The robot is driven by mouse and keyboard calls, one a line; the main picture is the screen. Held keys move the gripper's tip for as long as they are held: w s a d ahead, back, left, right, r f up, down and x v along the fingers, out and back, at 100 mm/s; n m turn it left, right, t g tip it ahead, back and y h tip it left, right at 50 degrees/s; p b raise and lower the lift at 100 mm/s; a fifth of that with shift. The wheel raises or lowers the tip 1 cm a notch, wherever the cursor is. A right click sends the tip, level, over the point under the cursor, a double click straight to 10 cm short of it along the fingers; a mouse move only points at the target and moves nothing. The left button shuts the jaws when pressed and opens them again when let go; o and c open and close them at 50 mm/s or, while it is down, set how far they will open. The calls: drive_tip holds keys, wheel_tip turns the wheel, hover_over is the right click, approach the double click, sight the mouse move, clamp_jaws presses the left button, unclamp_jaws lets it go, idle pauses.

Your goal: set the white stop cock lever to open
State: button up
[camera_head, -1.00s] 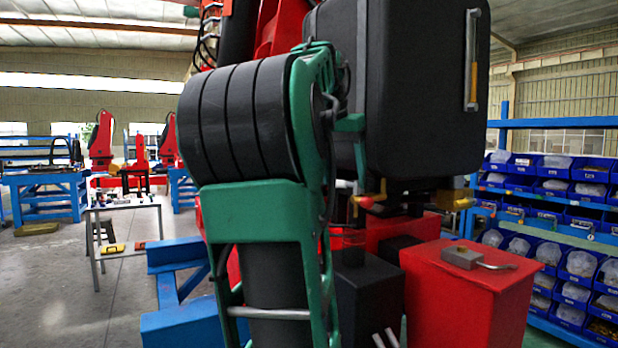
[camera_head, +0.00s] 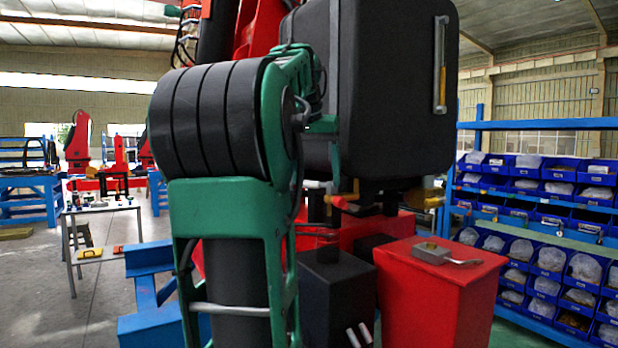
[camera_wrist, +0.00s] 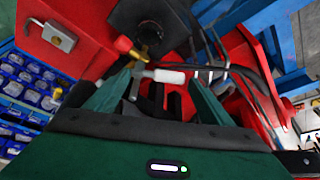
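The white stop cock lever (camera_wrist: 168,76) shows in the wrist view, pointing right from a brass valve body (camera_wrist: 139,52). A red-ended lever (camera_wrist: 124,44) sits on the same brass fitting, just up and left. In the head view a small pale piece (camera_head: 316,185), likely the white lever, shows beneath the large black case. My gripper (camera_wrist: 160,72) is open in the wrist view. Its green fingers lie on either side of the white lever, apart from each other; I cannot tell whether either touches it. In the head view my arm hides the gripper.
A red box (camera_head: 428,300) with a grey latch-like piece (camera_head: 431,252) stands right of the valves. The black case (camera_head: 390,100) hangs above. Blue shelves of bins (camera_head: 540,190) are at the right. Dark hoses (camera_wrist: 215,45) run close right of the lever in the wrist view.

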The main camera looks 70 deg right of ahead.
drive_tip(key=shift+o, duration=1.2)
drive_tip(key=shift+w, duration=0.4)
drive_tip(key=shift+s, duration=0.25)
drive_tip(key=shift+s+f, duration=0.1)
